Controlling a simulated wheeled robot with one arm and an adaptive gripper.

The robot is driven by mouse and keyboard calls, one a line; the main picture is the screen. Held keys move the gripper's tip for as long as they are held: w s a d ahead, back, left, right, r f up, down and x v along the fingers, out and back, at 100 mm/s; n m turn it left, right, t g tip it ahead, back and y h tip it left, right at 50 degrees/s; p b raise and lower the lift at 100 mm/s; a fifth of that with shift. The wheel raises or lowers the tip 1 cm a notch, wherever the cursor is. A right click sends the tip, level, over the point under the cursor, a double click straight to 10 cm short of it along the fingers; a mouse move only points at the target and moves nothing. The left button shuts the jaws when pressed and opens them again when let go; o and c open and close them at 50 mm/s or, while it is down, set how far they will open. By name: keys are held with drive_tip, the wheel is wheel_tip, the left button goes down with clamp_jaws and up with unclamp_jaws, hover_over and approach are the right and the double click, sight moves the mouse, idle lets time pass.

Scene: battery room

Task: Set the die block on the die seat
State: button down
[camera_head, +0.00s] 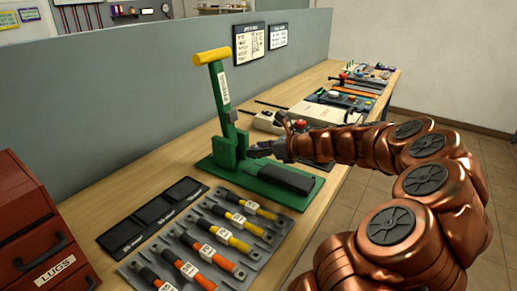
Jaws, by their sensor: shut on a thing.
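A green press (226,150) with a yellow-handled lever (212,56) stands on the bench, lever up. Its green base (225,175) carries a long dark block (287,179) at its right end. My gripper (264,148) reaches in from the right, over the base and just right of the press's upright. It is shut on a small dark thing, taken to be the die block, which is mostly hidden by the fingers. I cannot pick out the die seat clearly; the area by the upright is partly behind my gripper.
Cable lugs with orange and yellow sleeves lie on a grey tray (190,262) in front. Dark flat pads (152,215) lie left of it, and a red LUGS cabinet (35,235) stands far left. Tools and boxes (325,112) fill the bench behind my arm. A grey partition (120,100) runs behind.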

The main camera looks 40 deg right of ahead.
drive_tip(key=shift+f+b, duration=1.9)
drive_tip(key=shift+f, duration=0.3)
drive_tip(key=shift+r+p, duration=0.1)
drive_tip(key=shift+p, duration=0.8)
drive_tip(key=shift+f, duration=0.3)
drive_tip(key=shift+c, duration=2.4)
unclamp_jaws()
drive_tip(key=shift+s, duration=0.1)
drive_tip(key=v, duration=1.2)
